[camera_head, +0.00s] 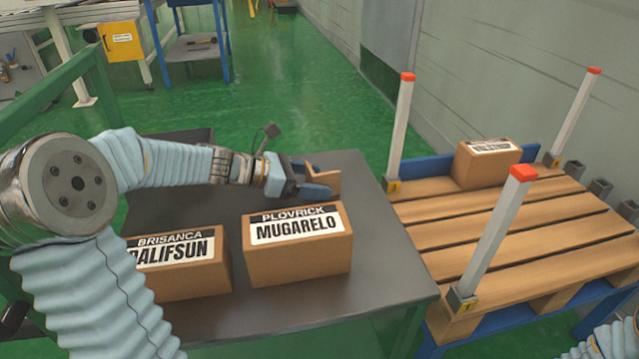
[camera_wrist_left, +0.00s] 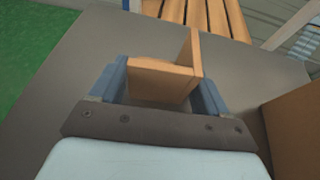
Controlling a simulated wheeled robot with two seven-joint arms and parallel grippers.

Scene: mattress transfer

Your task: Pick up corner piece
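The corner piece (camera_head: 327,180) is a small brown L-shaped part on the dark grey table, behind the labelled boxes. In the left wrist view the corner piece (camera_wrist_left: 160,82) lies between my two blue-grey fingers, its upright wing to the right. My left gripper (camera_head: 315,178) reaches in from the left, low at the table top, with a finger on each side of the piece. The fingers are apart, and slim gaps seem to show beside the piece. Of my right arm only a sleeve part shows at the lower right; its gripper is out of view.
A MUGARELO box (camera_head: 297,262) stands just in front of the left gripper, a second box (camera_head: 180,283) to its left. The table (camera_head: 370,250) is bare on the right. A wooden pallet (camera_head: 540,240) with white red-topped posts (camera_head: 400,125) holds another box (camera_head: 485,165).

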